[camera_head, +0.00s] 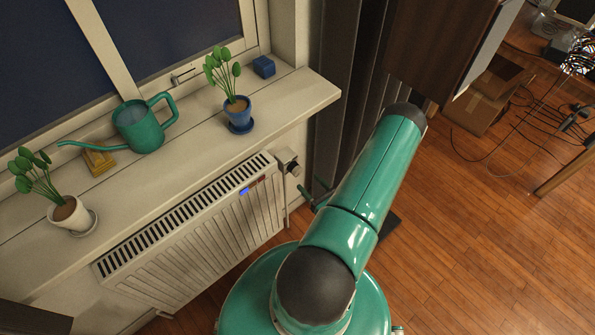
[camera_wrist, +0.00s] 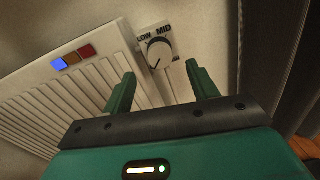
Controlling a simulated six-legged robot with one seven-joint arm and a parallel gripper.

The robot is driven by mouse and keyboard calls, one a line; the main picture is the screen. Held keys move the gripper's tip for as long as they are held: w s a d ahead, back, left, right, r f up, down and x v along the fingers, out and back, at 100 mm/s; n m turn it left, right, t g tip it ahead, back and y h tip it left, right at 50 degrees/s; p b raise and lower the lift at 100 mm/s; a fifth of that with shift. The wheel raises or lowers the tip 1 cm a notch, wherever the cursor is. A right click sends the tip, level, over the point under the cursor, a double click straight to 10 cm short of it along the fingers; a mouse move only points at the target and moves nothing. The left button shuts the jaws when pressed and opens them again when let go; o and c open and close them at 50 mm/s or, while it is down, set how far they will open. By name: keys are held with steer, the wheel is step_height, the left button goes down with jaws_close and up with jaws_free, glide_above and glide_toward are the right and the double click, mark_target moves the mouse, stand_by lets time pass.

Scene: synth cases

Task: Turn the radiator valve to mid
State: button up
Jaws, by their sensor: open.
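The radiator valve (camera_head: 289,163) sits at the upper right end of the white radiator (camera_head: 205,232). In the wrist view its round pale knob (camera_wrist: 158,51) faces me, with LOW and MID printed on the plate around it; other lettering is too small to read. A dark mark shows on the knob's lower left part, away from the word MID. My gripper (camera_wrist: 162,84) is open and empty, one green finger on each side below the knob, apart from it. In the head view my arm hides most of the gripper.
The windowsill (camera_head: 190,160) above holds a green watering can (camera_head: 140,127) and potted plants. Dark curtains (camera_head: 340,95) hang right of the valve. Wooden floor (camera_head: 480,225) is open at right.

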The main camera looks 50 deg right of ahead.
mark_target(299, 173)
steer(key=x, duration=0.7)
steer(key=shift+w, duration=0.2)
steer(key=c, duration=1)
